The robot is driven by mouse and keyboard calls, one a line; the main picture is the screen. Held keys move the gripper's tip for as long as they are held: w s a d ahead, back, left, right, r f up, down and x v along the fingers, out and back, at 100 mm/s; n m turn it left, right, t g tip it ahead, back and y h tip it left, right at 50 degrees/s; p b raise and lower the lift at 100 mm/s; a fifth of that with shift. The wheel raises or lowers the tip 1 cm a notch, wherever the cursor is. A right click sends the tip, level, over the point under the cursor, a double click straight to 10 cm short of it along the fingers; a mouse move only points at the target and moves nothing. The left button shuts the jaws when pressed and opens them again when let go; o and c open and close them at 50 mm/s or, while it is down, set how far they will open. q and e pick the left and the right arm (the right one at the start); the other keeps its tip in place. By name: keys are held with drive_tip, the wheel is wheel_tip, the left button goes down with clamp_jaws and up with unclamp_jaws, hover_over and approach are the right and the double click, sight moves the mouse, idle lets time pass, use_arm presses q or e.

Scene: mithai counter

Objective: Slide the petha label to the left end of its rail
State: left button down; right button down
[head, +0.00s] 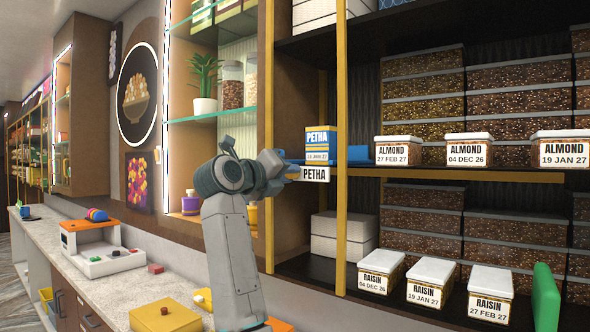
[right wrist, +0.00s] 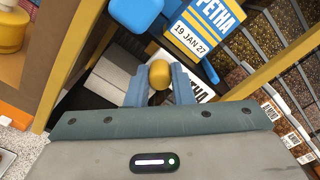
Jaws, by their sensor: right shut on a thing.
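The petha label (head: 315,174) is a small white plate with black letters, hanging at the front edge of a shelf, just left of a gold upright. A yellow shelf-edge rail (head: 360,171) shows to its right; its left part is hidden by my arm. My right gripper (head: 288,172) is at the label's left side. In the right wrist view my right gripper (right wrist: 159,85) is shut around a yellow knob (right wrist: 159,73), with part of the label (right wrist: 202,92) behind the right finger. My left gripper is not in view.
A petha box (head: 320,144) stands on the shelf just above the label, beside a blue item (head: 357,155). Gold uprights (head: 341,230) stand close to my gripper. Almond boxes (head: 398,150) and raisin boxes (head: 382,272) line the shelves to the right.

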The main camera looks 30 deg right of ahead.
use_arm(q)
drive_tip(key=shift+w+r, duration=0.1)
use_arm(e)
drive_tip(key=shift+w+r, duration=0.1)
drive_tip(key=c, duration=1.3)
unclamp_jaws()
drive_tip(key=shift+w+a, duration=0.1)
drive_tip(key=shift+w, duration=0.05)
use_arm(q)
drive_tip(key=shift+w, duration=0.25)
use_arm(e)
drive_tip(key=shift+o, duration=0.2)
drive_tip(key=shift+w, duration=0.1)
use_arm(q)
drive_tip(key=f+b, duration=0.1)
drive_tip(key=b, duration=0.1)
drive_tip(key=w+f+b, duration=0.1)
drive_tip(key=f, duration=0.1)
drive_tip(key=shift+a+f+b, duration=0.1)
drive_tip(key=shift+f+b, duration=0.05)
drive_tip(key=shift+b, duration=0.2)
use_arm(e)
drive_tip(key=v, duration=1)
drive_tip(key=shift+a, duration=0.4)
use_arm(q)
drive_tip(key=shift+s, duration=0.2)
